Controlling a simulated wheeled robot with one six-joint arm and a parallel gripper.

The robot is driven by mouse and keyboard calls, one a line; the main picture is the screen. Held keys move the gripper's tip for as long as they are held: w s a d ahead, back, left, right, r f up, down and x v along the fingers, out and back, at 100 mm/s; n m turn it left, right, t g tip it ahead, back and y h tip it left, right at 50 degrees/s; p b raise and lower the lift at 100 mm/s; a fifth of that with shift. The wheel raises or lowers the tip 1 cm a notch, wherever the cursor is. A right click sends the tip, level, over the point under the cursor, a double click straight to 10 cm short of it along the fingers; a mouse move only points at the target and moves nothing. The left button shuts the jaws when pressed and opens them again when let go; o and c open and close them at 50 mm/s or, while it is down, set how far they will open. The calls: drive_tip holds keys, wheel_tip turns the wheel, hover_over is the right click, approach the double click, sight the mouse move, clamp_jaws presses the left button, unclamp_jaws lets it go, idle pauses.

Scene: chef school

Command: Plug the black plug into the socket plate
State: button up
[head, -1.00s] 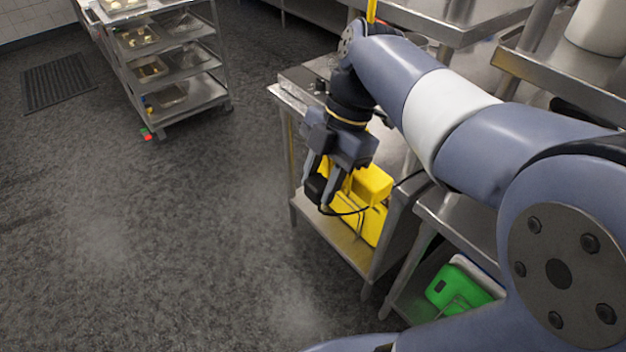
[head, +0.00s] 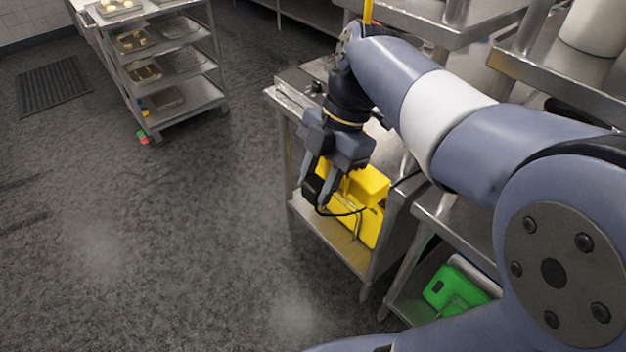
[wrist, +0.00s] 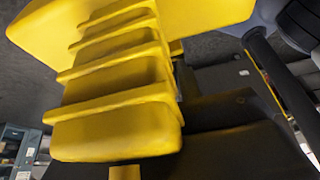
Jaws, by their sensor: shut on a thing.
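My gripper (head: 316,192) points down beside the left front of a steel table (head: 283,107). It is shut on the black plug (head: 311,187), which sits between its fingertips. A black cable (head: 345,214) loops from the plug to the right, across the front of a yellow object (head: 367,183), and on behind the table leg. In the wrist view a large ribbed yellow thing (wrist: 115,130) fills the left half. The plug cannot be made out there. I cannot identify the socket plate in either view.
The yellow object stands on the table's lower shelf (head: 325,233), close to the gripper. A green container (head: 445,286) lies under the table to the right. A steel rack with trays (head: 187,107) stands at the back left.

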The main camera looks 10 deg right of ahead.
drive_tip(key=shift+w+d+f, duration=0.1)
drive_tip(key=shift+w+d, duration=0.15)
drive_tip(key=shift+d, duration=0.15)
drive_tip(key=shift+s+a+f, duration=0.1)
drive_tip(key=shift+s+a, duration=0.3)
drive_tip(key=shift+a, duration=0.05)
idle(0.6)
drive_tip(key=shift+a+r, duration=0.2)
idle(0.7)
drive_tip(key=shift+w+d, duration=0.15)
drive_tip(key=shift+d, duration=0.1)
idle(0.9)
drive_tip(key=shift+a, duration=0.2)
drive_tip(key=shift+s+a, duration=0.65)
drive_tip(key=shift+a, duration=0.05)
drive_tip(key=shift+w+d, duration=0.5)
drive_tip(key=shift+d, duration=0.25)
idle(2.5)
drive_tip(key=shift+s+a, duration=0.5)
drive_tip(key=shift+a, duration=0.25)
